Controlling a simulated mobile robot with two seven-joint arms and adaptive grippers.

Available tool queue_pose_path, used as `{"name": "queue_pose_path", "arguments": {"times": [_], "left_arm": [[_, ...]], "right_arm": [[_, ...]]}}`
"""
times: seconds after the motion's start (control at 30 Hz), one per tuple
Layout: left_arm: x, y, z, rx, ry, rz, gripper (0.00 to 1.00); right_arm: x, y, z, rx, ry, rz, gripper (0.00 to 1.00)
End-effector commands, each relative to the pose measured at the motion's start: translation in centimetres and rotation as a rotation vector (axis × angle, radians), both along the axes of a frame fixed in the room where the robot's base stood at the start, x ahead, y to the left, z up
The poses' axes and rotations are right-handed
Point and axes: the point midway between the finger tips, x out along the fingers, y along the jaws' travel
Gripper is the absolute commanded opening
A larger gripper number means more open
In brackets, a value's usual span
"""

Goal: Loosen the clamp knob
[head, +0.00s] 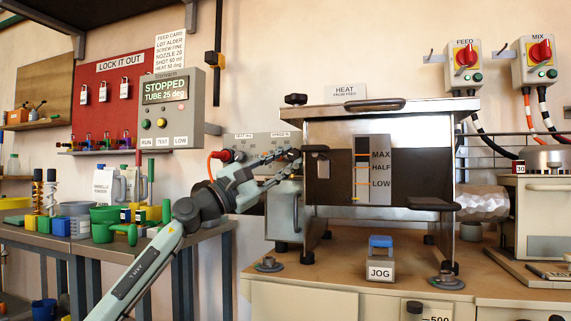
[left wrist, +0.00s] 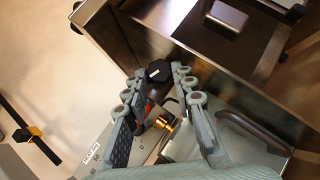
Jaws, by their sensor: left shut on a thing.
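My left gripper (head: 292,158) reaches in from the left to the near-left side of the steel hopper box. In the left wrist view its two fingers (left wrist: 162,74) are closed around a black faceted knob (left wrist: 158,72), which sits between the fingertips. My right gripper is not in view.
A brass fitting (left wrist: 166,122) and a dark curved handle (left wrist: 255,130) lie close to the fingers. A black knob (head: 295,99) is at the hopper's top left. A JOG pedal box (head: 380,265) stands in front. The control panel (head: 167,107) reads STOPPED, TUBE 25 deg.

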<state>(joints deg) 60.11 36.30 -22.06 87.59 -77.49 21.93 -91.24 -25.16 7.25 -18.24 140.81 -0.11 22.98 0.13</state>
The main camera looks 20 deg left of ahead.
Motion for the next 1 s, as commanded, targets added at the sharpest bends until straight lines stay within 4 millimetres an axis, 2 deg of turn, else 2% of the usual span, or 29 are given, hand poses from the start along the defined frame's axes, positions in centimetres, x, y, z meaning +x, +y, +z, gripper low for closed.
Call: {"name": "queue_pose_path", "arguments": {"times": [0.4, 0.43, 0.57, 0.6, 1.0], "left_arm": [[-0.03, -0.06, 0.01, -0.007, 0.0, -0.002, 0.0], [-0.03, -0.07, 0.0, -0.007, 0.0, -0.002, 0.27], [-0.02, -0.06, 0.0, -0.006, 0.0, -0.001, 0.44], [-0.02, -0.06, 0.0, -0.006, 0.0, -0.001, 0.46], [-0.42, 0.4, -0.44, -0.005, 0.002, 0.0, 0.46]], "right_arm": [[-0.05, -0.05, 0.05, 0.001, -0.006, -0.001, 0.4], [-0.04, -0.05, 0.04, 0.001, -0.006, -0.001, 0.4], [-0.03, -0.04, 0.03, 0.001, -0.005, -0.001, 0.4], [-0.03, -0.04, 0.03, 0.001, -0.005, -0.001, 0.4], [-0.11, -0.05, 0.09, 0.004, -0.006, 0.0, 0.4]]}}
